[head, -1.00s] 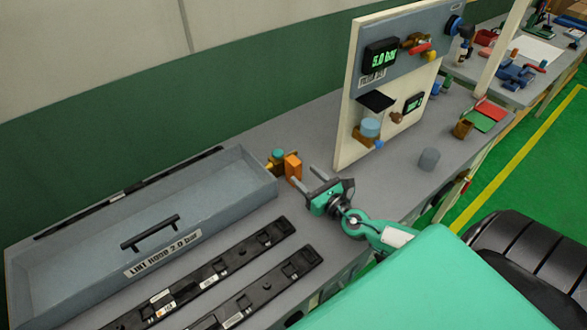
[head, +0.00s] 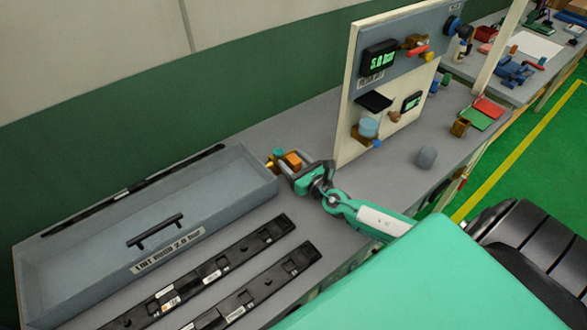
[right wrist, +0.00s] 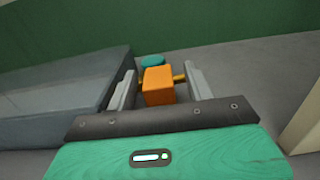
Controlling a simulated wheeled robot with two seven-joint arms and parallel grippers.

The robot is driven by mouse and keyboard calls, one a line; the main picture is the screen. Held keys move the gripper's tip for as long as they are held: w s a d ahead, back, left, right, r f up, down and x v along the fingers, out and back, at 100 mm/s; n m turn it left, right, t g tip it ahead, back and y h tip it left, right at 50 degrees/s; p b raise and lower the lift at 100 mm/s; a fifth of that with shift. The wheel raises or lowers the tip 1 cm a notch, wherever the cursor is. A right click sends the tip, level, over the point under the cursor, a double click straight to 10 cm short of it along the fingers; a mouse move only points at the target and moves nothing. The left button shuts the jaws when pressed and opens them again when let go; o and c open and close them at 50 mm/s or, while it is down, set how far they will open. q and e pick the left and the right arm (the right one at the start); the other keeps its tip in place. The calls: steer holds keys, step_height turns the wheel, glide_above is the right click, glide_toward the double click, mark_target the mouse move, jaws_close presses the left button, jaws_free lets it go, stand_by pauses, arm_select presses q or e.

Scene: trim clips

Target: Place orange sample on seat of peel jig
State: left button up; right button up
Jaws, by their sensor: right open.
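The orange sample (head: 293,160) is a small orange block near the right end of the grey hood. In the right wrist view the orange block (right wrist: 158,87) stands between the two fingers of my right gripper (right wrist: 162,73). The fingers are open, with a visible gap on each side of the block. In the head view my right gripper (head: 298,168) reaches around the block and hides its lower part. A brass-coloured fixture with a teal round top (head: 279,153) is just behind it; I cannot tell whether it is the peel jig. My left gripper is out of view.
The grey hood (head: 150,262) lies to the left, its end wall close to my right gripper. Black trim strips (head: 262,285) lie in front. An upright panel (head: 350,140) with gauges stands to the right. A grey cylinder (head: 427,156) stands on the bench.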

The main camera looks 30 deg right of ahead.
steer(key=c, duration=1.1)
steer(key=shift+c, duration=0.2)
